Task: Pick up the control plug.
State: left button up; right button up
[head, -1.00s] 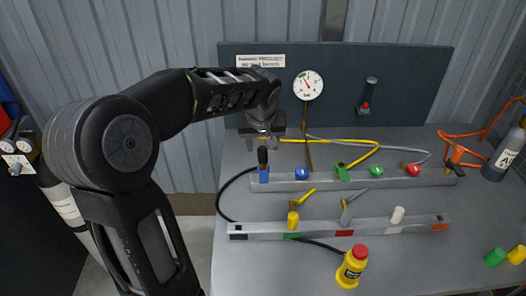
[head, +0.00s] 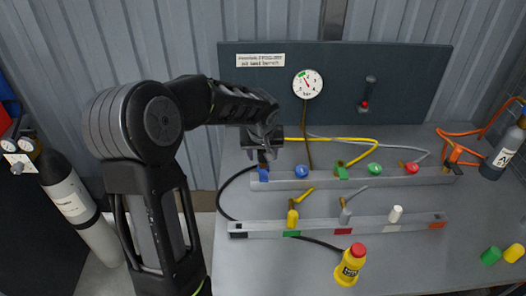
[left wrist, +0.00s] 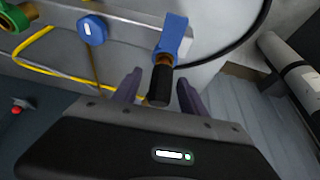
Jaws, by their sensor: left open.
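A black cylindrical plug (left wrist: 160,84) with a brass part sits in a blue holder (left wrist: 172,36) at the left end of the back rail. No label that I can read names it as the control plug. In the head view the blue holder (head: 263,174) shows below my left gripper (head: 262,153), which mostly hides the plug. My left gripper is open. In the left wrist view its two fingers (left wrist: 158,92) stand on either side of the black plug, with visible gaps. My right gripper is not in view.
The back rail (head: 320,181) carries blue and green knobs and a red knob. A front rail (head: 330,228) holds yellow, grey and white plugs. A gauge (head: 307,84) is on the back panel. Hoses cross the bench behind the back rail.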

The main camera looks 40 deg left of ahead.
pick_arm(q)
jog(key=shift+w+a+f, duration=0.15)
jog(key=shift+w+f, duration=0.05)
jog(key=shift+f, duration=0.35)
jog(key=shift+c, duration=0.3)
grip_shut()
dwell(0.3)
